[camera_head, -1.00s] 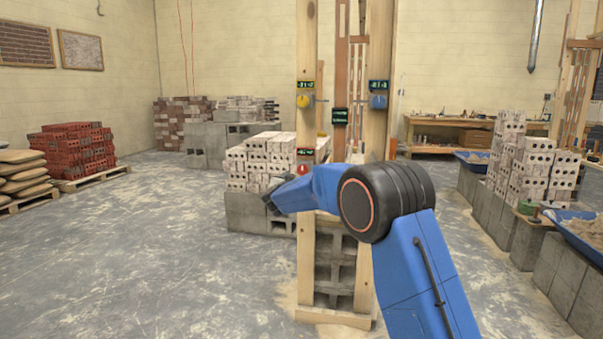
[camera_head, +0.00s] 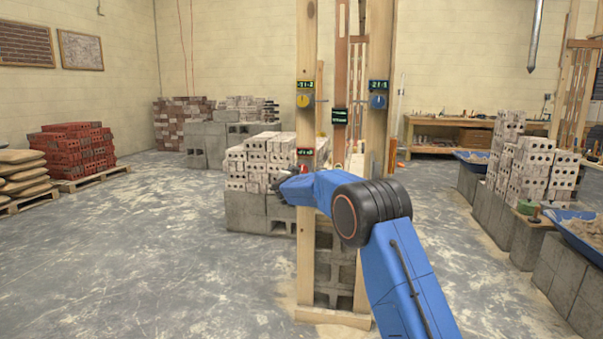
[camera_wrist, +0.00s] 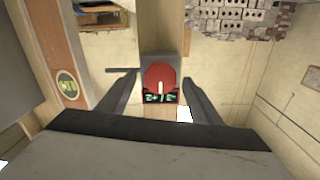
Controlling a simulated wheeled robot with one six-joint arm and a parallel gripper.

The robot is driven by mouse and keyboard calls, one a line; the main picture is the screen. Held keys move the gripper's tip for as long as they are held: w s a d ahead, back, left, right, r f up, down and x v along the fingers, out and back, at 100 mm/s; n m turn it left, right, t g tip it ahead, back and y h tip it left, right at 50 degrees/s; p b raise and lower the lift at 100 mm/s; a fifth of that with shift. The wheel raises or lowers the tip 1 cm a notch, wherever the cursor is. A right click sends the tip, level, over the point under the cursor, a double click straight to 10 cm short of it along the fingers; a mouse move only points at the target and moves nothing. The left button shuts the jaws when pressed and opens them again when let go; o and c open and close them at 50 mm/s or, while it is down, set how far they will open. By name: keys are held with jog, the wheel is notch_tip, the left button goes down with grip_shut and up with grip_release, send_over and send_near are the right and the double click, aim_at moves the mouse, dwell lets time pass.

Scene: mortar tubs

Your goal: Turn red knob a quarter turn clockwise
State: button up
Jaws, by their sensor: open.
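The red knob (camera_wrist: 159,74) is round with a white pointer mark. In the wrist view the mark points down toward a small dark display with green characters (camera_wrist: 160,97), whose reading I cannot make out. My gripper (camera_wrist: 160,79) is open, with one finger on each side of the knob in this view. I cannot tell whether the fingers touch it. In the head view my gripper (camera_head: 288,187) is at the front wooden post, just below the display (camera_head: 305,152). The knob is mostly hidden there.
A yellow knob (camera_head: 303,101) sits higher on the same post (camera_head: 307,250). A blue knob (camera_head: 378,102) is on the post to the right. Pale bricks on grey blocks (camera_head: 248,212) stand behind my gripper.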

jog(key=c, duration=1.1)
jog(key=shift+o, duration=0.2)
jog(key=shift+m, duration=0.3)
jog(key=m, duration=0.3)
jog(key=shift+m, duration=0.3)
jog(key=m, duration=0.4)
jog(key=shift+d+f, duration=0.1)
jog(key=m, duration=0.5)
jog(key=shift+f, duration=0.1)
jog(key=shift+m, duration=2)
jog(key=shift+f, duration=0.1)
